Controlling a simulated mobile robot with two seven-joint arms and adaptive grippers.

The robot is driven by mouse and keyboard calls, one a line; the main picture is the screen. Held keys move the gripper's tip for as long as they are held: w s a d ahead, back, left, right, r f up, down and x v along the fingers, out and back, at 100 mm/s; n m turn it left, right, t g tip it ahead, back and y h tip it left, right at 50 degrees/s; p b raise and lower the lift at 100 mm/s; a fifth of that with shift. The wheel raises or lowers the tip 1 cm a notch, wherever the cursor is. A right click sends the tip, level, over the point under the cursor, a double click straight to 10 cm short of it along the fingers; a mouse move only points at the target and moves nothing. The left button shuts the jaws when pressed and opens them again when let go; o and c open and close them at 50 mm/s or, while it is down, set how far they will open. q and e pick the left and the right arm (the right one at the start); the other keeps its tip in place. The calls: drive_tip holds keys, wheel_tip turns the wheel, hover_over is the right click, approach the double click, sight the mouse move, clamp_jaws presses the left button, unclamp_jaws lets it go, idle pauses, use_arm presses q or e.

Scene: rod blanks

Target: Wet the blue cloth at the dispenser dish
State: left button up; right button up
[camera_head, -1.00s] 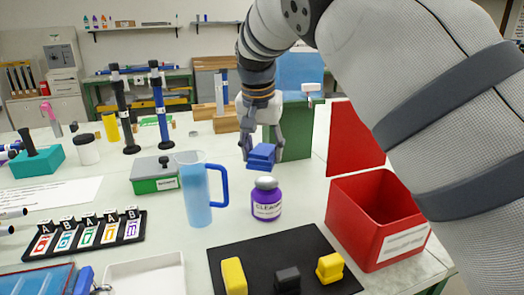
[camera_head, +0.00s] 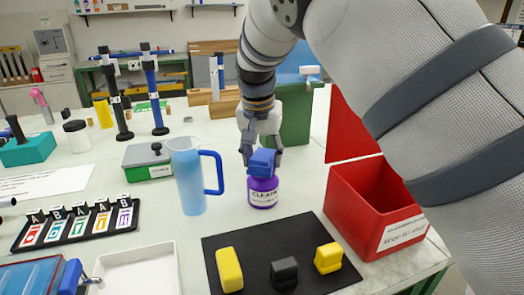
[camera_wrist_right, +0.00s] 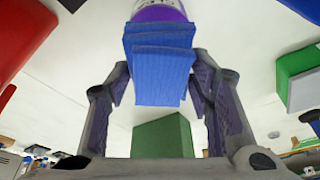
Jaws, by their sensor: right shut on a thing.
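My right gripper (camera_head: 262,150) is shut on the folded blue cloth (camera_head: 262,162). The cloth is at the top of the purple cleaner dispenser (camera_head: 263,194) and hides the pale dish on it. In the right wrist view the cloth (camera_wrist_right: 158,70) sits between the two fingers, with the purple dispenser (camera_wrist_right: 158,12) just beyond it. I cannot tell whether the cloth is pressed into the dish or just above it. No wetness shows on the cloth. My left gripper is not in view.
A pitcher (camera_head: 188,178) with a blue handle stands just left of the dispenser. A black mat (camera_head: 240,250) with yellow and black blocks lies in front. An open red bin (camera_head: 350,215) stands at right. A white tray (camera_head: 165,262) is at front left.

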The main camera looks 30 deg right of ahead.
drive_tip(key=shift+f, duration=0.9)
idle(1.5)
drive_tip(key=shift+r+p, duration=0.5)
drive_tip(key=shift+r, duration=3.1)
